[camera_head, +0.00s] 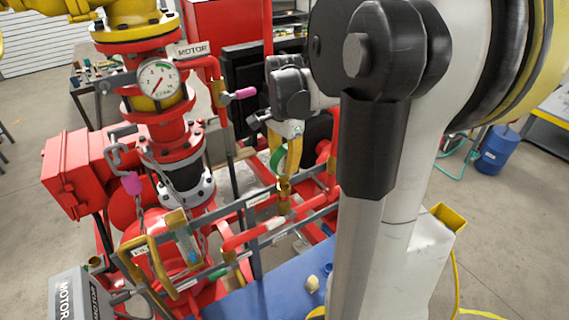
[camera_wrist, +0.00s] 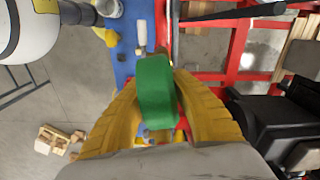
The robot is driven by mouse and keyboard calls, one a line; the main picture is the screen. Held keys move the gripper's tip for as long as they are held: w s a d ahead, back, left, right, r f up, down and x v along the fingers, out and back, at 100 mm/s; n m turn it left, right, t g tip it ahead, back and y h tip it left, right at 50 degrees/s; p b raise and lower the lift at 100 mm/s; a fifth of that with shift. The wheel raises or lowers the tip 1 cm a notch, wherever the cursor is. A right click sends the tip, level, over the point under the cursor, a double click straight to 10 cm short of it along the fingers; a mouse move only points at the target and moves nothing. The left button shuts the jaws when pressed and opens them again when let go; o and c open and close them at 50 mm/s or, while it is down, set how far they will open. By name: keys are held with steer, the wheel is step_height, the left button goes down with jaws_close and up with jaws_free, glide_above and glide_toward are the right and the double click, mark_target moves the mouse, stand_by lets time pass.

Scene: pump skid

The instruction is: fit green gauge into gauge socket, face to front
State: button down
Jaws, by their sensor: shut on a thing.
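My gripper (camera_head: 287,160) has yellow fingers and is shut on the green gauge (camera_head: 277,158), pointing down over the red pipework. In the wrist view the green gauge (camera_wrist: 156,90) sits between the two fingers, showing its plain green rim; its dial face is not visible. A brass upright fitting (camera_head: 284,193), which looks like the gauge socket, stands on the pipe frame just below the fingers. The gauge's lower end is hidden, so I cannot tell whether it touches the fitting.
A white-faced gauge (camera_head: 158,80) is mounted on the red pump column at left. Grey rails (camera_head: 235,208) and red pipes surround the fitting. A blue surface (camera_head: 275,290) with small items lies in front. A black panel (camera_head: 247,80) stands behind.

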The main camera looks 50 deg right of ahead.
mark_target(285, 147)
steer(key=shift+f+b, duration=1.45)
steer(key=shift+f, duration=0.25)
steer(key=shift+r, duration=0.1)
steer(key=c, duration=1.1)
jaws_free()
step_height(285, 147, up, 12)
